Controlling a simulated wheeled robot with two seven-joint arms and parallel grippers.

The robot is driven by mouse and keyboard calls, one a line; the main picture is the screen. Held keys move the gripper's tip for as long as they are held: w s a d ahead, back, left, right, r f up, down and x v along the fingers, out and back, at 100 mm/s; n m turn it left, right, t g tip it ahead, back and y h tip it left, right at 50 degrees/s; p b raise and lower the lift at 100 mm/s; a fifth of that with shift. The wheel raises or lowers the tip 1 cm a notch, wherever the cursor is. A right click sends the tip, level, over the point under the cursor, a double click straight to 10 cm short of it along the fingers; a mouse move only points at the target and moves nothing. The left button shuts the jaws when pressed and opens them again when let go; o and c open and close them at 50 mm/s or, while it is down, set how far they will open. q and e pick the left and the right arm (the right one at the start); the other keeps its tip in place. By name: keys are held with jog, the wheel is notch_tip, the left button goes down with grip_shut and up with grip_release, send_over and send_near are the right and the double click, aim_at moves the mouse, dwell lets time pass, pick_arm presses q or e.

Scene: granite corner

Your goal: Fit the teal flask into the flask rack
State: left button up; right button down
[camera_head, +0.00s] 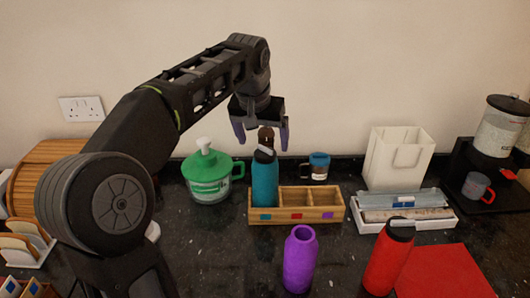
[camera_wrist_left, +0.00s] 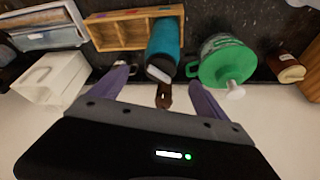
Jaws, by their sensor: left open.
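The teal flask (camera_head: 265,182) with a dark lid stands upright in the left compartment of the wooden flask rack (camera_head: 297,215). Its base is hidden behind the rack's front board. The rack's other two compartments look empty; its front carries blue, red and purple squares. My left gripper (camera_head: 262,139) is open above the flask, its fingers apart and clear of it. In the left wrist view, the flask (camera_wrist_left: 164,46) lies beyond the open fingers, at the rack's (camera_wrist_left: 115,36) right end. My right gripper is out of view.
A purple flask (camera_head: 300,262) and a red flask (camera_head: 388,258) stand in front. A green lidded pot (camera_head: 208,177) is close left of the rack, and a mug (camera_head: 319,167) is behind it. A brown object (camera_wrist_left: 164,95) shows between my fingers. A white bag (camera_head: 398,157) stands right.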

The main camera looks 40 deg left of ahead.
pick_arm(q)
jog(key=v, duration=0.3)
jog(key=shift+f, duration=0.15)
dwell(0.8)
